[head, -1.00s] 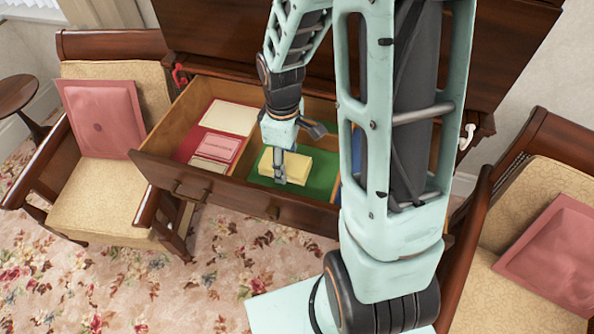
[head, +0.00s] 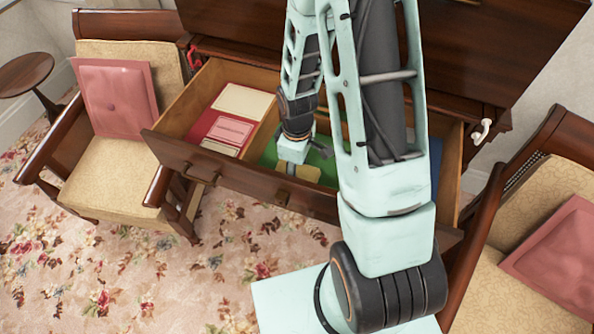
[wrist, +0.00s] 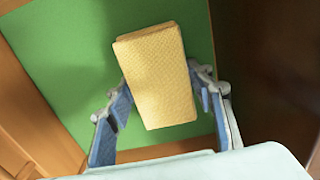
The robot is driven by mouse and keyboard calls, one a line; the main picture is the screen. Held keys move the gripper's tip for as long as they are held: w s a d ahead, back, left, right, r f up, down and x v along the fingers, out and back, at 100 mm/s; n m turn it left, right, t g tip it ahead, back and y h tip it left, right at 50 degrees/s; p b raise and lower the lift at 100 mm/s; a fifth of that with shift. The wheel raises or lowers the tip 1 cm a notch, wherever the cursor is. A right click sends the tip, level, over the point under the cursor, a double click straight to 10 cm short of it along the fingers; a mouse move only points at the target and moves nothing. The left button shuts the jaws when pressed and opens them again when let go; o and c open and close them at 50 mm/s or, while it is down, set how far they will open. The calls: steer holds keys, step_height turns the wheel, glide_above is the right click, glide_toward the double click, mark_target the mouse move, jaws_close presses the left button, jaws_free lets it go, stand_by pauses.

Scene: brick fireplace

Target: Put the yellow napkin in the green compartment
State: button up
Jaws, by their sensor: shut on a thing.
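The yellow napkin (wrist: 158,80) is a folded, textured block between the two fingers of my gripper (wrist: 163,92) in the wrist view. The fingers are shut on its sides. Behind it is the green floor of the green compartment (wrist: 60,60). In the head view my gripper (head: 292,160) reaches down into the open drawer, and part of the napkin (head: 306,172) shows beside it over the green compartment (head: 326,164), near the drawer front. I cannot tell whether the napkin touches the compartment floor. My arm hides part of the compartment.
A red compartment (head: 206,124) to the left holds a cream napkin (head: 243,101) and a pink item (head: 229,130). A blue compartment (head: 435,155) lies to the right, mostly behind my arm. The drawer front (head: 225,172) and wooden dividers stand close around. Chairs flank the drawer.

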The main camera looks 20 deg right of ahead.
mark_target(297, 173)
steer(key=shift+f, duration=0.2)
steer(key=o, duration=1.1)
steer(key=shift+o, duration=0.2)
steer(key=shift+r, duration=0.15)
step_height(297, 173, up, 12)
